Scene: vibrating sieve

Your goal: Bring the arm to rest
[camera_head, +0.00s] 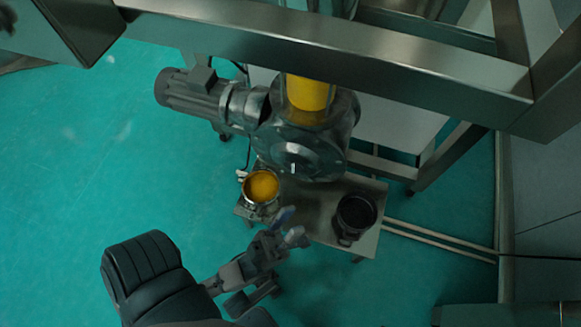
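My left arm comes in from the bottom left, and its black padded link is mine. My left gripper (291,227) is at the front edge of a small metal table (300,205). Its two fingertips are apart with nothing visible between them. A round metal pot with yellow-orange content (262,186) stands on the table's left part, beyond the gripper and apart from it. A dark, empty-looking pot (355,215) stands on the right part. My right gripper is not in view.
A sieve machine with a grey motor (200,98) and a yellow section (307,92) stands behind the table. A thick steel beam (340,50) crosses the top. Steel legs and rails (440,242) are at right. The green floor (80,180) at left is clear.

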